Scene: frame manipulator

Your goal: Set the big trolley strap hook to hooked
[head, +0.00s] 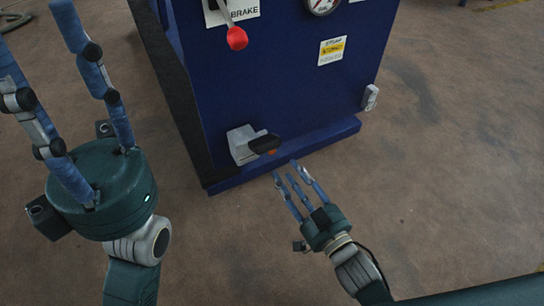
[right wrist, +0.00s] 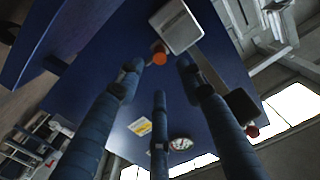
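The big trolley (head: 290,90) is a dark blue box on a blue base. Low on its front is a grey bracket (head: 240,145) with a black handle (head: 264,143) and an orange tip, which I cannot surely name as the strap hook. In the right wrist view the grey bracket (right wrist: 178,25) and orange tip (right wrist: 159,57) lie just beyond the fingertips. My right gripper (head: 288,170) is open and empty, with its fingers pointing at the handle from just below. Any contact cannot be made out. My left gripper (head: 35,25) is open and empty, left of the trolley.
A brake lever with a red knob (head: 237,38) and a gauge (head: 322,4) are higher on the front. A yellow and white label (head: 332,50) hangs below the gauge. A small pale fitting (head: 370,97) sits at the right edge. The brown floor (head: 440,150) to the right is clear.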

